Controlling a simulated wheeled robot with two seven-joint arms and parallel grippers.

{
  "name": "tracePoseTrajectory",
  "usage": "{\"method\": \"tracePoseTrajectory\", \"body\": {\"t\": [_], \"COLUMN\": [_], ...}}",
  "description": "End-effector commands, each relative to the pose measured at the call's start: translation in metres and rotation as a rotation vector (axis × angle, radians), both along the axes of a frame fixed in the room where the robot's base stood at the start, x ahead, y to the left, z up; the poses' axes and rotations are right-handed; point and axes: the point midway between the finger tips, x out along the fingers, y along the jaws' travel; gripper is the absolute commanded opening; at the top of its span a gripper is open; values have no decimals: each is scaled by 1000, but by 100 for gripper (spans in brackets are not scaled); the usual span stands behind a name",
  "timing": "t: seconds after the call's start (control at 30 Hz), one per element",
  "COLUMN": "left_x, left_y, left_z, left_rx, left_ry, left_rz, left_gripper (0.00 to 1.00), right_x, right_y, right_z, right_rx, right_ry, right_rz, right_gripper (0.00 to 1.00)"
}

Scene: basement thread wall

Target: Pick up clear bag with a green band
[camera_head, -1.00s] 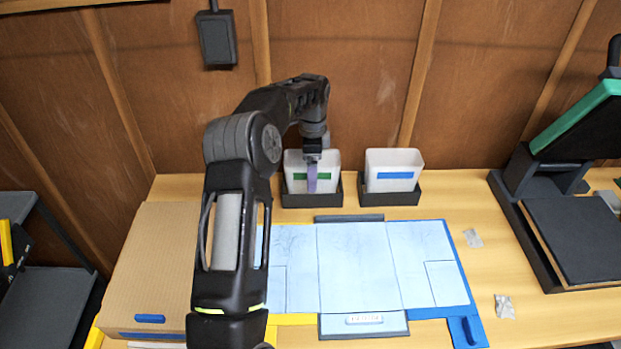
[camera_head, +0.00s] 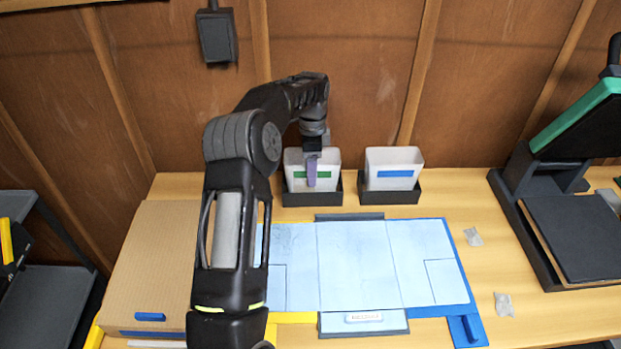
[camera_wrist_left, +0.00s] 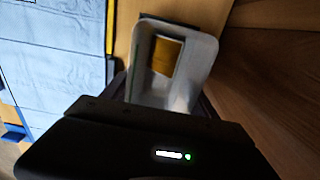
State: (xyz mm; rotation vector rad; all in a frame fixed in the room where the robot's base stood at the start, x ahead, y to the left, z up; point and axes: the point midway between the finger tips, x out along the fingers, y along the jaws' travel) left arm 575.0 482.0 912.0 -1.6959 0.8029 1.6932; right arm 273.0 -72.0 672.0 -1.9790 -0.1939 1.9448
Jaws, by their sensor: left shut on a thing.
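The clear bag with a green band (camera_head: 295,160) is a whitish, box-shaped, open-topped thing standing upright in a dark tray at the back of the table. It also shows in the left wrist view (camera_wrist_left: 203,48), with its opening facing the camera. My left gripper (camera_head: 312,172) reaches down at its front wall. One purple-grey finger shows in front of the green band and hides its middle. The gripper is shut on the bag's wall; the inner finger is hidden. I cannot see the bag raised off the tray. My right gripper is not in view.
A similar white bag with a blue band (camera_head: 393,168) stands in its own dark tray (camera_head: 393,197) close to the right. A pale blue mat (camera_head: 350,265) lies in front. A cardboard box (camera_head: 150,260) is left, a dark press (camera_head: 580,230) right. The wooden wall is close behind.

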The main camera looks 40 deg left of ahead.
Motion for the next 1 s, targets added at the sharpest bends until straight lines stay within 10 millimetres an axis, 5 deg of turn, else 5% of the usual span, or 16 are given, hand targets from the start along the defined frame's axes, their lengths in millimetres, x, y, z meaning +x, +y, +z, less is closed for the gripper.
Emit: {"method": "tracePoseTrajectory", "body": {"t": [0.3,0.63,1.0], "left_x": [0,1,1], "left_y": [0,0,0], "left_z": [0,7,75], "left_rx": [0,1,1], "left_ry": [0,-2,-4], "left_rz": [0,0,0], "left_gripper": [29,29,29], "right_x": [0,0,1], "right_y": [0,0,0], "right_z": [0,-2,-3], "right_rx": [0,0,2], "right_ry": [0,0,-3], "right_rz": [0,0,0], "right_gripper": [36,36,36]}}
